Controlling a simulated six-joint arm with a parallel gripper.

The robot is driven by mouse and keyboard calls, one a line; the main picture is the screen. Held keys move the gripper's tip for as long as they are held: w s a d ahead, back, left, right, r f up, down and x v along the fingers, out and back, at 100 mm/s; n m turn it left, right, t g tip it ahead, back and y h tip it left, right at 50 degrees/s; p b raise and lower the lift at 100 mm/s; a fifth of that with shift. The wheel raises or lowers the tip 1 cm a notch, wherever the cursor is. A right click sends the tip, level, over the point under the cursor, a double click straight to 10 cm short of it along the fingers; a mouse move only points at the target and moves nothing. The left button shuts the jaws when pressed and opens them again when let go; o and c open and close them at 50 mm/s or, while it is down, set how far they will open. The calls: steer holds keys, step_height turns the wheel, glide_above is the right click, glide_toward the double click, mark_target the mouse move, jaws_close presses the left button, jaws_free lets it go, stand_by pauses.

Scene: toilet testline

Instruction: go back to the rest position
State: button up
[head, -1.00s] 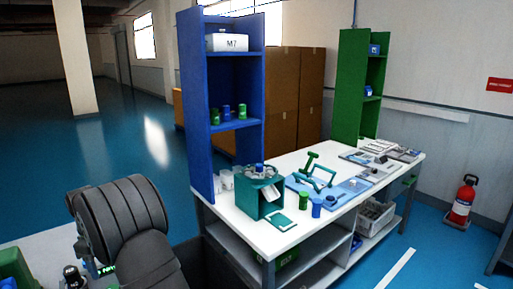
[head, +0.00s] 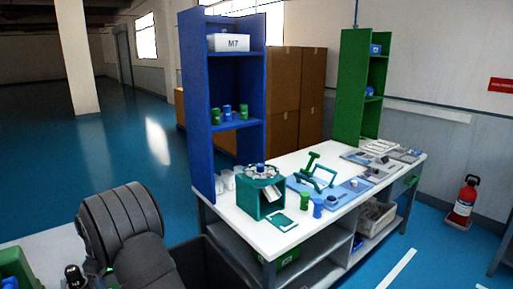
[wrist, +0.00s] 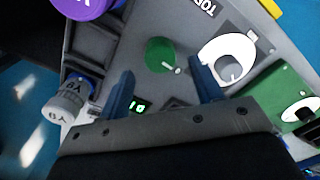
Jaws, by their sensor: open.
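My gripper (wrist: 162,92) shows in the wrist view with its two blue fingers wide apart. Nothing is between the fingers. It is over a grey panel (wrist: 135,45) that bears a green disc (wrist: 160,55) and a white ring-shaped piece (wrist: 228,58). Whether the fingertips touch the panel cannot be told. In the head view my dark arm is at the lower left, beside the white table, and the gripper itself is hidden or out of frame.
A purple round piece (wrist: 82,6) and a grey lettered container (wrist: 66,100) are left of the fingers. A green plate (wrist: 285,100) is at right. The white workbench (head: 300,232) bears a teal box (head: 262,198). A blue shelf (head: 197,110) stands behind it.

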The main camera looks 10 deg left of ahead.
step_height(320, 180, down, 4)
steer(key=shift+r, duration=0.1)
steer(key=shift+m, duration=0.3)
steer(key=m, duration=0.8)
steer(key=shift+m, duration=0.3)
steer(key=m, duration=0.4)
steer(key=shift+m, duration=2)
stand_by(0.5)
